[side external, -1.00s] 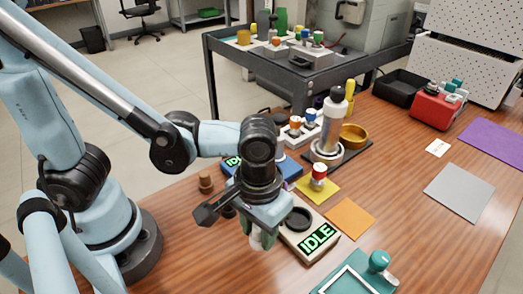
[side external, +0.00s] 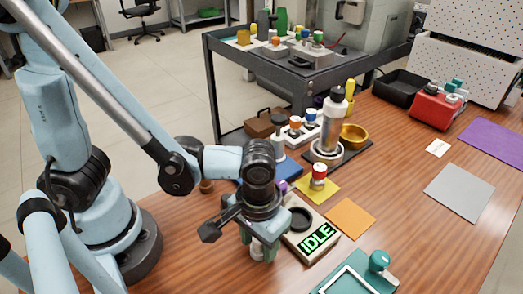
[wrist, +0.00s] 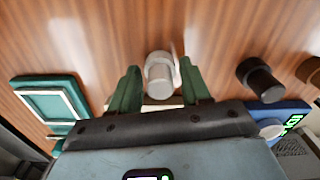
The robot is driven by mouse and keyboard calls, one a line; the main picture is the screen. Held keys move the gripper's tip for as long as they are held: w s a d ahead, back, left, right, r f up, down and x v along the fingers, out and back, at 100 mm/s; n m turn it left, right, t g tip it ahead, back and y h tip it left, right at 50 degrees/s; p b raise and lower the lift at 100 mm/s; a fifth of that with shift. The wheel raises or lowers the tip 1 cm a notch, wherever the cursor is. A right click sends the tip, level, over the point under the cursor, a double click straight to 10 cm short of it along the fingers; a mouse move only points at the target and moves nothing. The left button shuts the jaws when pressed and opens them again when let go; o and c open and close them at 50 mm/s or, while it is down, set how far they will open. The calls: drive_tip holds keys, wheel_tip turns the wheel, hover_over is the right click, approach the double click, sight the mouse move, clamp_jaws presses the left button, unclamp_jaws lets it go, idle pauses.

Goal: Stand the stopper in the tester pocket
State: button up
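A pale grey-white stopper (wrist: 159,75) stands on the wooden table. In the wrist view it is between my gripper's green fingers (wrist: 159,68), with a narrow gap showing on each side. In the side view my gripper (side external: 263,248) is low over the table, and the stopper (side external: 257,247) shows only in part between the fingers. The cream tester (side external: 320,248) is just right of my gripper. Its display reads IDLE, and its round dark-rimmed pocket (side external: 299,218) looks empty.
A black stopper (wrist: 258,79) and a brown one (wrist: 311,72) stand to the right in the wrist view. A blue device (wrist: 290,110) is near them. A teal frame (side external: 345,280) lies at the front. A red-capped piece (side external: 318,177) stands on a yellow square behind the tester.

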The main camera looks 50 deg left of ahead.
drive_tip(key=shift+o, duration=1)
drive_tip(key=shift+r, duration=5.95)
drive_tip(key=w+a+t+h, duration=0.1)
drive_tip(key=w+a+t, duration=0.2)
drive_tip(key=a, duration=0.4)
drive_tip(key=shift+w+m, duration=0.3)
drive_tip(key=shift+w, duration=0.6)
drive_tip(key=shift+o, duration=0.2)
drive_tip(key=w+a+m+t, duration=0.1)
drive_tip(key=w+a+t, duration=0.1)
drive_tip(key=a, duration=0.6)
drive_tip(key=shift+w+a+r+t+y, duration=0.35)
drive_tip(key=shift+r+t+y, duration=0.05)
drive_tip(key=shift+t, duration=0.5)
drive_tip(key=shift+o, duration=0.4)
drive_tip(key=shift+w+a+r, duration=0.1)
drive_tip(key=shift+a, duration=0.35)
